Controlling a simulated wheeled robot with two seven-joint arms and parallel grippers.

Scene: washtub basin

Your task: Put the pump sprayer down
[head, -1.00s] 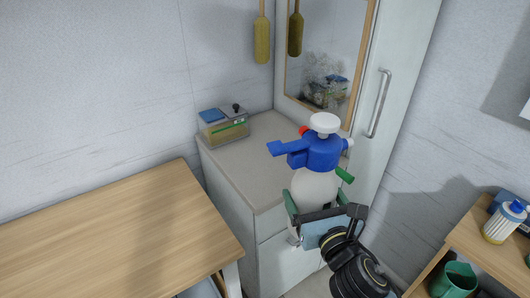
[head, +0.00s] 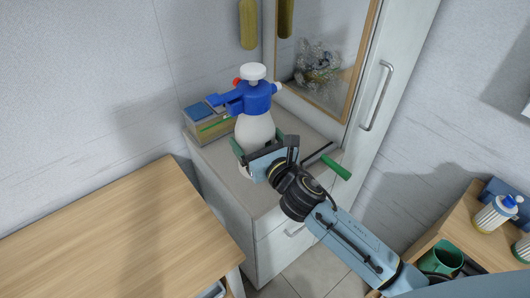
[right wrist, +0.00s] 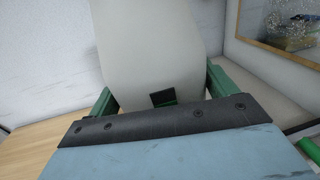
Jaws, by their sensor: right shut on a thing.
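The pump sprayer has a white bottle (head: 255,130), a blue head and a white knob on top. It is upright at the cabinet top (head: 280,202), in front of the box at the back. My right gripper (head: 257,145) is shut on the bottle's lower part, with a green finger on each side. In the right wrist view the white bottle (right wrist: 150,50) fills the space between the fingers. The bottle's base is mostly hidden behind the gripper, so I cannot tell whether it touches the cabinet top. My left gripper is not in view.
A clear box with a blue lid (head: 200,112) stands at the back left of the cabinet top. A green-handled tool (head: 336,168) lies at its right edge. A mirrored door (head: 325,60) rises behind. A wooden table (head: 120,235) is at the left. The cabinet's front top is clear.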

